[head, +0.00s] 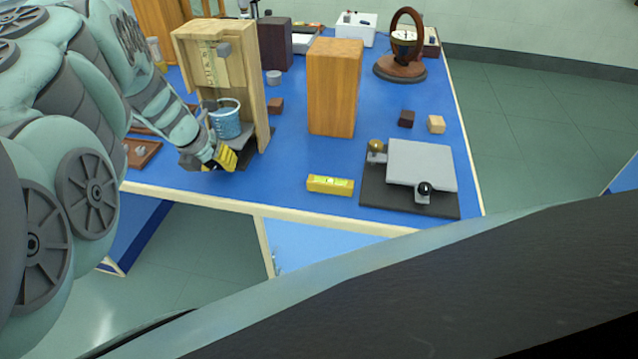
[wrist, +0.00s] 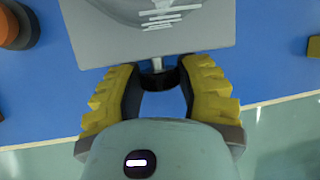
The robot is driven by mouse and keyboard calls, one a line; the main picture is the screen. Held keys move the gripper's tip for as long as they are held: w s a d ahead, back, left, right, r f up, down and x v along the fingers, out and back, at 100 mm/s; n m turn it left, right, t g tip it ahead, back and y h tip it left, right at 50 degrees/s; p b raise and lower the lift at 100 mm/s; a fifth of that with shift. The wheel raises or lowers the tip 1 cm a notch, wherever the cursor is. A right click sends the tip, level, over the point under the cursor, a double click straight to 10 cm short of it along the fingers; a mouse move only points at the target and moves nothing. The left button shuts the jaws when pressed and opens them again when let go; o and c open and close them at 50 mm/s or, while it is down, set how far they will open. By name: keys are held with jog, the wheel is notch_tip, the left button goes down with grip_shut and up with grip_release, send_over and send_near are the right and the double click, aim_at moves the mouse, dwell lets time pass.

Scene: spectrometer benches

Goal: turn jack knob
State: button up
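A grey jack plate (wrist: 105,45) fills the top of the wrist view, with a short metal rod and a dark knob (wrist: 160,78) at its front edge. My gripper (wrist: 160,82) has its yellow-backed fingers on both sides of this knob, which fills the gap between the dark pads. In the head view my gripper (head: 225,157) is at the low front of a wooden stand (head: 257,95), below a blue bucket (head: 226,122). The jack there is mostly hidden by my gripper and the stand.
A second jack with a light grey plate (head: 420,160) and a black knob (head: 424,188) stands at the right. A yellow level (head: 330,184) lies near the front edge of the blue table (head: 290,165). A tall wooden block (head: 334,90) stands behind it.

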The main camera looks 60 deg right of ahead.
jog(key=c, duration=0.5)
jog(key=shift+s+t+p, duration=0.1)
jog(key=shift+t+p, duration=0.2)
jog(key=shift+p, duration=0.1)
jog(key=t+p, duration=0.1)
jog(key=p, duration=0.1)
jog(key=t+y+p, duration=0.1)
jog(key=p, duration=0.1)
jog(key=shift+s+d+r+m+t, duration=0.1)
jog(key=shift+r+m+t, duration=0.05)
jog(key=shift+m+t, duration=0.25)
jog(key=shift+t+y+p, duration=0.3)
jog(key=shift+t+p, duration=0.2)
jog(key=shift+p, duration=0.35)
grip_shut()
jog(key=shift+f, duration=0.2)
jog(key=shift+t+y, duration=0.3)
jog(key=shift+t, duration=0.2)
jog(key=o, duration=1.2)
grip_release()
jog(key=shift+c, duration=0.2)
